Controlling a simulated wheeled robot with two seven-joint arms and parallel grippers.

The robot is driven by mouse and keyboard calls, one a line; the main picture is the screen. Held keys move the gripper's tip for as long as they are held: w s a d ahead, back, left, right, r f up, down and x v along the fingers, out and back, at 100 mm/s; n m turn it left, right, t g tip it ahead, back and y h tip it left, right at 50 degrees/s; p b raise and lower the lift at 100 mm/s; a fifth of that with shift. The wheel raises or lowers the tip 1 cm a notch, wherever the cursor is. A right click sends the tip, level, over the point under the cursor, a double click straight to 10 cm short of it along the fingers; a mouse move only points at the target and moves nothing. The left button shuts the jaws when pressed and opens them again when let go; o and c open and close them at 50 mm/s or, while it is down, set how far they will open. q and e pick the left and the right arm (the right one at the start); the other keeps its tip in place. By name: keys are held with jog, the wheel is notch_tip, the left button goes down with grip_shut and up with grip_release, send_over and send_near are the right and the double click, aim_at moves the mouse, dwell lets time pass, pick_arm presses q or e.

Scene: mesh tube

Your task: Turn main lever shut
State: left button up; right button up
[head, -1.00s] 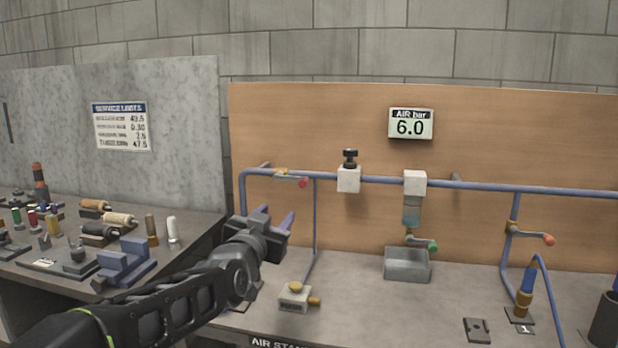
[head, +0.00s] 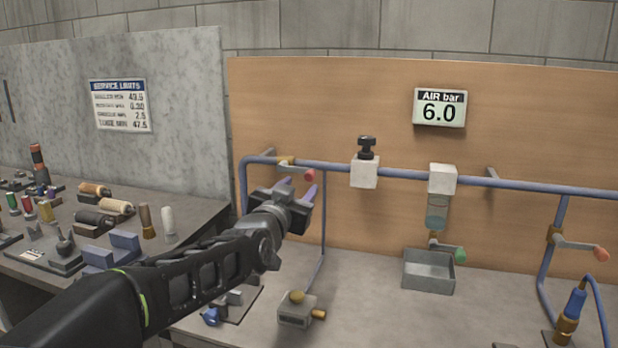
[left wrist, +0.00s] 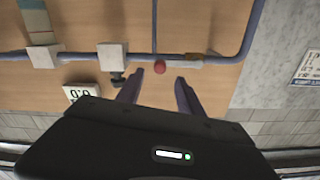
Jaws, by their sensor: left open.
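The lever with a red knob (head: 310,174) sits on a brass valve near the left end of the blue pipe. Its handle lies roughly along the pipe. In the left wrist view, which looks upside down, the red knob (left wrist: 160,67) shows just beyond and between my fingertips. My left gripper (head: 296,190) is open and empty, just in front of and below the lever in the head view. Its two fingers (left wrist: 158,82) also show spread in the left wrist view. I cannot tell whether they touch the lever. My right gripper is not in view.
A white block with a black knob (head: 365,170) stands on the pipe right of the lever. A display (head: 439,108) reads 6.0. A green-knobbed drain lever (head: 460,254) hangs over a grey tray (head: 428,272). Another red-knobbed lever (head: 601,254) is at right.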

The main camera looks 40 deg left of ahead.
aim_at(308, 178)
pick_arm(q)
jog(key=p+x, duration=0.1)
jog(key=x, duration=0.6)
jog(key=shift+w+p, duration=0.2)
jog(key=shift+p, duration=0.15)
jog(key=shift+c, duration=0.5)
grip_shut()
dwell(0.6)
